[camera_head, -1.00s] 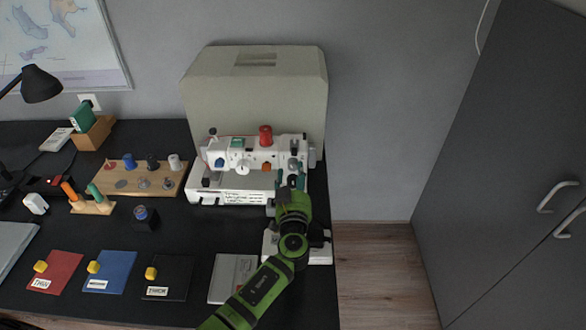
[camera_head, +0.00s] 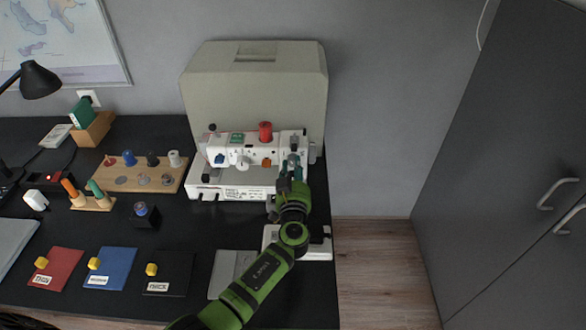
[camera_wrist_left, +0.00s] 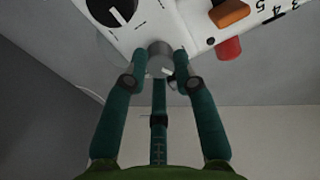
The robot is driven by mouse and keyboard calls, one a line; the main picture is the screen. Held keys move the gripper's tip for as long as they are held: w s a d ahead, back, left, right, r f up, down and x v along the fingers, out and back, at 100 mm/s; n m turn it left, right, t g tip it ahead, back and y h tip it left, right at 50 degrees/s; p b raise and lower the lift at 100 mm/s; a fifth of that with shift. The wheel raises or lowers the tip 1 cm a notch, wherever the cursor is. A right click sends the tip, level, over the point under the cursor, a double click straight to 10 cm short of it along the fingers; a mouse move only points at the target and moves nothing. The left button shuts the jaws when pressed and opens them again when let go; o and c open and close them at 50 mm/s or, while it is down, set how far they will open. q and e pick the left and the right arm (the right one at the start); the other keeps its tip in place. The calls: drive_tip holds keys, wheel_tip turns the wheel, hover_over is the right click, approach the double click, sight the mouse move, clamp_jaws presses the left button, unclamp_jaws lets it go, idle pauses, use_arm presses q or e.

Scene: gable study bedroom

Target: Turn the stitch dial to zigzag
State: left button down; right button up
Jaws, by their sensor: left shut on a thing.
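The white sewing machine (camera_head: 232,178) stands at the back of the desk in front of a beige case. My left gripper (camera_head: 292,171) is at the right end of its front face. In the left wrist view my left gripper (camera_wrist_left: 160,68) has its teal fingers closed on a grey round knob (camera_wrist_left: 160,54) on the machine. A black dial (camera_wrist_left: 110,10) with a white pointer mark sits beside the knob. An orange lever (camera_wrist_left: 230,13) and printed numbers lie on the other side. I cannot read the label of the held knob. My right gripper is not in view.
A red spool (camera_head: 265,132) tops the machine. The beige case (camera_head: 255,85) stands close behind. A white foot pedal (camera_head: 318,248) lies under my forearm. Left are a wooden bobbin board (camera_head: 118,183) and coloured cards (camera_head: 110,268). The floor right of the desk is clear.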

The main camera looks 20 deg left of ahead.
use_arm(q)
drive_tip(key=shift+m+b, duration=0.95)
drive_tip(key=shift+m, duration=0.05)
drive_tip(key=m+b, duration=0.1)
drive_tip(key=m, duration=0.1)
drive_tip(key=shift+m+b, duration=0.35)
drive_tip(key=shift+m, duration=0.05)
drive_tip(key=m+b, duration=0.1)
drive_tip(key=m, duration=0.2)
drive_tip(key=shift+r, duration=0.1)
drive_tip(key=shift+r+m+b, duration=0.1)
drive_tip(key=shift+m+b, duration=0.2)
drive_tip(key=shift+m, duration=1.9)
drive_tip(key=c, duration=1)
unclamp_jaws()
drive_tip(key=shift+w, duration=0.1)
